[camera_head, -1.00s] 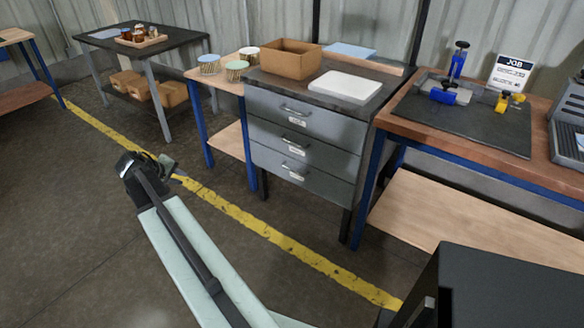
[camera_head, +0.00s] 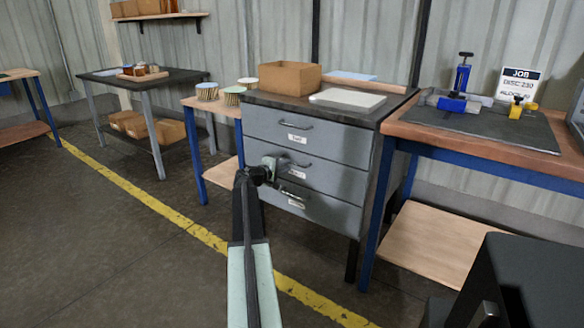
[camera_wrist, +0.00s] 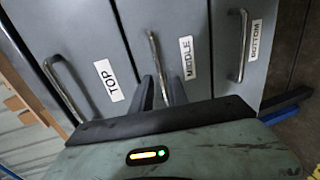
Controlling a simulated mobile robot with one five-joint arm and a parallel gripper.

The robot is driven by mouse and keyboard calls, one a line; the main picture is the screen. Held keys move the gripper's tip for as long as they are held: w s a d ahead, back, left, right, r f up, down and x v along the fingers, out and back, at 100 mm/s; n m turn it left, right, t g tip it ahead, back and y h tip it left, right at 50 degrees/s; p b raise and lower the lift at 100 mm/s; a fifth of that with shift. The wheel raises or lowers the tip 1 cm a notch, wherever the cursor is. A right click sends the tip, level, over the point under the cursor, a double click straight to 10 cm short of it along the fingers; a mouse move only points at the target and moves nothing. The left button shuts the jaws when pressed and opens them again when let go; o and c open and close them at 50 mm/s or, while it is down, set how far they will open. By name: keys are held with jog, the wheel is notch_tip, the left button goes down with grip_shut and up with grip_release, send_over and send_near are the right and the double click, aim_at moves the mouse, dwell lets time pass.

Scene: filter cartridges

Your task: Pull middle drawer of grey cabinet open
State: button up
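The grey cabinet (camera_head: 352,146) has three drawers, all flush and shut in the head view. The middle drawer (camera_head: 335,179) has a bar handle (camera_head: 300,164), partly hidden by my gripper (camera_head: 272,163). In the wrist view the drawers are labelled TOP, MIDDLE and BOTTOM. There the middle handle (camera_wrist: 154,56) runs down between the two fingers of my gripper (camera_wrist: 162,90). The fingers look apart, one on each side of the bar, with a gap to it. Firm contact with the handle does not show.
A cardboard box (camera_head: 290,77) and a white tray-like slab (camera_head: 348,98) lie on the cabinet top. A wooden workbench with blue legs (camera_head: 372,208) stands close on the right. A small table with tins (camera_head: 207,92) stands on the left. The floor before the cabinet is clear.

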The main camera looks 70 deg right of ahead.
aim_at(293, 164)
jog(key=b+x, duration=0.1)
jog(key=x, duration=0.4)
jog(key=shift+d, duration=0.25)
grip_shut()
dwell(1.0)
